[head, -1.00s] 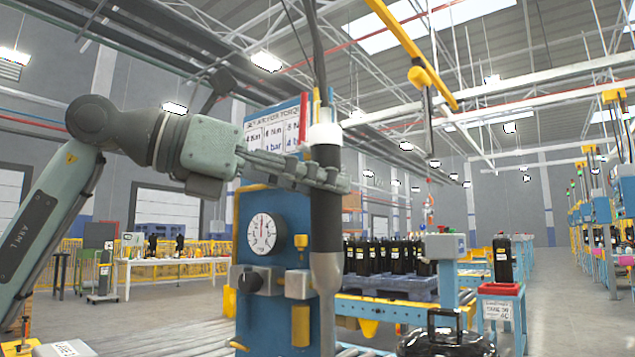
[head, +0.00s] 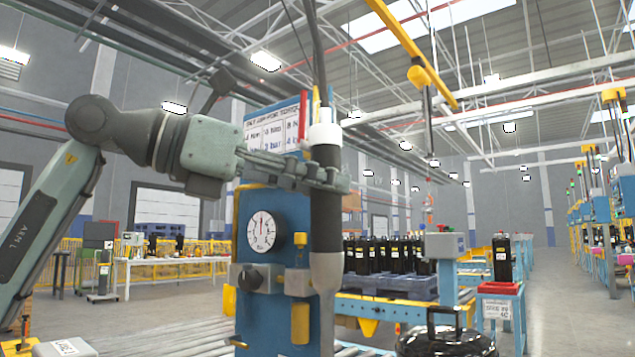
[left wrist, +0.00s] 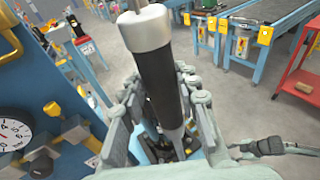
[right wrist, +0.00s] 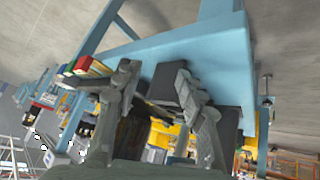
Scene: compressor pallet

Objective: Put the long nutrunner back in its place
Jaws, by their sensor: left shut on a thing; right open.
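The long nutrunner (head: 327,215) is a slim upright tool with a black grip, a white collar on top and a grey lower body. Its cable runs up out of view. My left gripper (head: 338,178) is shut around the black grip, in front of the blue station panel. In the left wrist view the nutrunner (left wrist: 160,75) stands between the fingers of the left gripper (left wrist: 165,125), its lower end partly hidden. My right gripper shows only in the right wrist view (right wrist: 155,88), open, with a dark block beyond or between its fingers; I cannot tell if they touch.
The blue panel (head: 257,195) carries a round gauge (head: 265,231), a regulator and yellow fittings close to the nutrunner. A shiny black compressor (head: 445,335) stands at lower right. Behind is a pallet (head: 390,287) with several black units. A blue frame (right wrist: 215,50) lies close to my right gripper.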

